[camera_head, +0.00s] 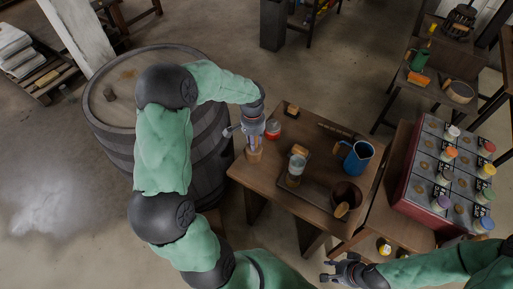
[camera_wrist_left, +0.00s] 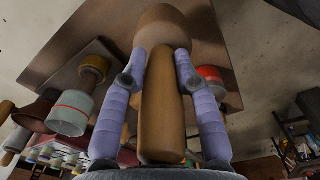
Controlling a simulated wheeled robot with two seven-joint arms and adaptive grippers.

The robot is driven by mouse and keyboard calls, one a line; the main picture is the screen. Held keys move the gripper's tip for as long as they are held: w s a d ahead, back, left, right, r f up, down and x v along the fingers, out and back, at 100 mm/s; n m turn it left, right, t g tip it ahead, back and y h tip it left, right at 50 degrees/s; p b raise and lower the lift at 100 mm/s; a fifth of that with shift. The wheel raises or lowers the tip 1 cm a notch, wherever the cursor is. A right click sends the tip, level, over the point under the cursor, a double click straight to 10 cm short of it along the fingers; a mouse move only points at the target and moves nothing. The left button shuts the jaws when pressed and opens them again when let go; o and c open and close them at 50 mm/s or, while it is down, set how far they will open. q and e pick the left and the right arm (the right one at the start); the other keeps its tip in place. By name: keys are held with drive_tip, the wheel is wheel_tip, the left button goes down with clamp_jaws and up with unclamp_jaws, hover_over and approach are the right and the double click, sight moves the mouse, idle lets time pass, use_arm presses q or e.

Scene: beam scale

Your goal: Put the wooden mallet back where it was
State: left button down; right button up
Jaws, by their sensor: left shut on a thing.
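My left gripper (camera_head: 253,138) is shut on the wooden mallet (camera_head: 253,154) at the left edge of the small wooden table (camera_head: 258,179). In the left wrist view, the two purple-grey fingers of my left gripper (camera_wrist_left: 160,75) press on both sides of the mallet's brown handle (camera_wrist_left: 163,105). The paler, rounded mallet head (camera_wrist_left: 164,28) is beyond the fingertips, against the table top in the picture. I cannot tell whether it touches the table. My right gripper (camera_head: 338,272) is low in the head view, apart from the table, with its fingers spread and empty.
A red-and-white jar (camera_head: 273,130) stands close to the mallet. A glass jar (camera_head: 297,164), a blue jug (camera_head: 357,160) and a brown bowl (camera_head: 346,195) stand further right. A large barrel (camera_head: 115,125) is left of the table. A rack of jars (camera_head: 410,195) is at right.

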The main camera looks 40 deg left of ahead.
sight(256, 146)
use_arm(q)
drive_tip(key=shift+w+d+f, duration=0.15)
drive_tip(key=shift+w+f, duration=0.05)
drive_tip(key=shift+f, duration=0.1)
drive_tip(key=shift+w+d+f+b, duration=0.15)
drive_tip(key=shift+f+b, duration=0.2)
drive_tip(key=shift+f, duration=0.55)
drive_tip(key=shift+w+f+b, duration=0.1)
drive_tip(key=shift+f+b, duration=0.25)
drive_tip(key=shift+f, duration=0.7)
drive_tip(key=c, duration=1)
unclamp_jaws()
drive_tip(key=shift+o, duration=0.2)
wheel_tip(256, 146, up, 12)
drive_tip(key=p, duration=0.3)
